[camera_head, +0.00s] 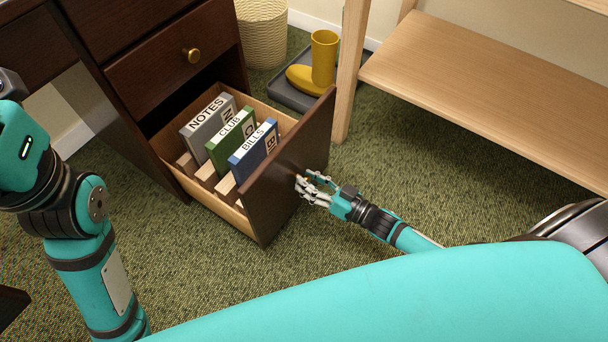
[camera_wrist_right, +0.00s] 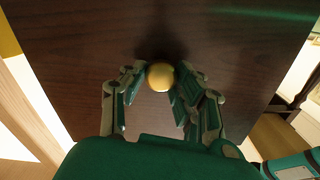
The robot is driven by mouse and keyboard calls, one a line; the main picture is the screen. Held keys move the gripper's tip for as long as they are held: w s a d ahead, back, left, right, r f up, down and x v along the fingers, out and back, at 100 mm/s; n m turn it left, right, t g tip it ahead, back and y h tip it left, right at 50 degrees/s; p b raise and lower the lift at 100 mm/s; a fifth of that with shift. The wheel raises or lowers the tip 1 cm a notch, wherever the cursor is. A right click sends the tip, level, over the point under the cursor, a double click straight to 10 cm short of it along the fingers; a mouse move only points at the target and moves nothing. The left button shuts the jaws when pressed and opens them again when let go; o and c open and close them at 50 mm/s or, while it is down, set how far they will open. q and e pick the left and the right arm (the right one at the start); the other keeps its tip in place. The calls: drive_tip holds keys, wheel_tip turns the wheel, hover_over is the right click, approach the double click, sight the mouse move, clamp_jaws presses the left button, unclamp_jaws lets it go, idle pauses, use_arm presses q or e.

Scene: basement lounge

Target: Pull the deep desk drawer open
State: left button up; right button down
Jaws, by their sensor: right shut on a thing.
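The deep desk drawer (camera_head: 290,170) is the bottom one of the dark wooden desk and stands well out from it. Inside are three upright binders: grey NOTES (camera_head: 208,128), green CLUB (camera_head: 230,140) and blue BILLS (camera_head: 252,152). My right gripper (camera_head: 312,188) is at the drawer's front, its fingers shut on the round brass knob (camera_wrist_right: 161,76), which shows between the fingertips in the wrist view. The drawer front (camera_wrist_right: 100,50) fills most of that view.
A closed upper drawer with a brass knob (camera_head: 193,56) is above. A light wooden shelf unit (camera_head: 490,95) stands on the right. Behind the drawer are a grey tray (camera_head: 285,92) with yellow boots (camera_head: 323,60) and a woven basket (camera_head: 262,32). Green carpet (camera_head: 370,150) lies clear around the drawer front.

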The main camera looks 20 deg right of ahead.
idle(0.3)
drive_tip(key=c, duration=0.9)
unclamp_jaws()
drive_tip(key=shift+c, duration=0.2)
drive_tip(key=v, duration=1.2)
